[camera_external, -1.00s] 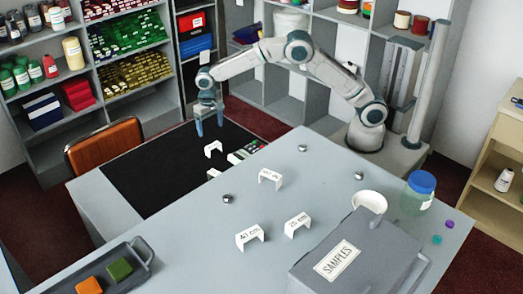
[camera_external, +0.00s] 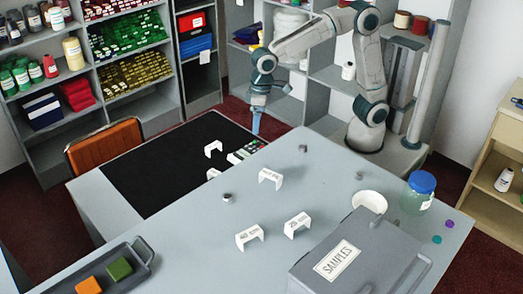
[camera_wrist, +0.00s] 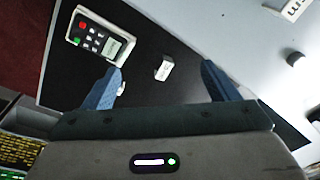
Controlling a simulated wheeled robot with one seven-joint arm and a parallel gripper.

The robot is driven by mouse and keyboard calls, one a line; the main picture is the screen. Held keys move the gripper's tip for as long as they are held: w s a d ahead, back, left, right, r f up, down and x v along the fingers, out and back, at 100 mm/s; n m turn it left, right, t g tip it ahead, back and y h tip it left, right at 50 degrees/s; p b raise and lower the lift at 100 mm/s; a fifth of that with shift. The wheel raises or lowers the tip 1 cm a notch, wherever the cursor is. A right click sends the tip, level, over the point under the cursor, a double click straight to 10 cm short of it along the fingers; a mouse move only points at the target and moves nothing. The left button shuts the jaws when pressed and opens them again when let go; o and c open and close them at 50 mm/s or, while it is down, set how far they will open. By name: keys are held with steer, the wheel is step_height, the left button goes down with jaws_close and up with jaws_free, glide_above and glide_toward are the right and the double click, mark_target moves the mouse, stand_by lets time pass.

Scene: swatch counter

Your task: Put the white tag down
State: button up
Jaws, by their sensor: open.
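Several white folded tags stand about the counter. One white tag (camera_external: 213,148) stands on the black mat (camera_external: 160,165), and another (camera_external: 213,173) is at the mat's near edge. Others stand on the grey top: one near the middle (camera_external: 270,178), two nearer the front (camera_external: 250,236) (camera_external: 297,225). I cannot tell which tag the task means.
A calculator-like keypad (camera_external: 245,151) lies by the mat's far right end. A grey samples box (camera_external: 355,260), a blue-lidded jar (camera_external: 418,193), a white bowl (camera_external: 370,201) and a tray with blocks (camera_external: 110,280) occupy the counter. Small metal pieces (camera_external: 227,197) are scattered.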

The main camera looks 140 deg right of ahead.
steer(key=s+a+f+n+t, duration=0.1)
steer(key=s+a+n, duration=0.9)
steer(key=s+a, duration=0.8)
steer(key=shift+s+a+t, duration=0.25)
steer(key=shift+a+t, duration=0.05)
steer(key=shift+a, duration=0.45)
steer(key=shift+o, duration=0.5)
steer(key=shift+w, duration=0.1)
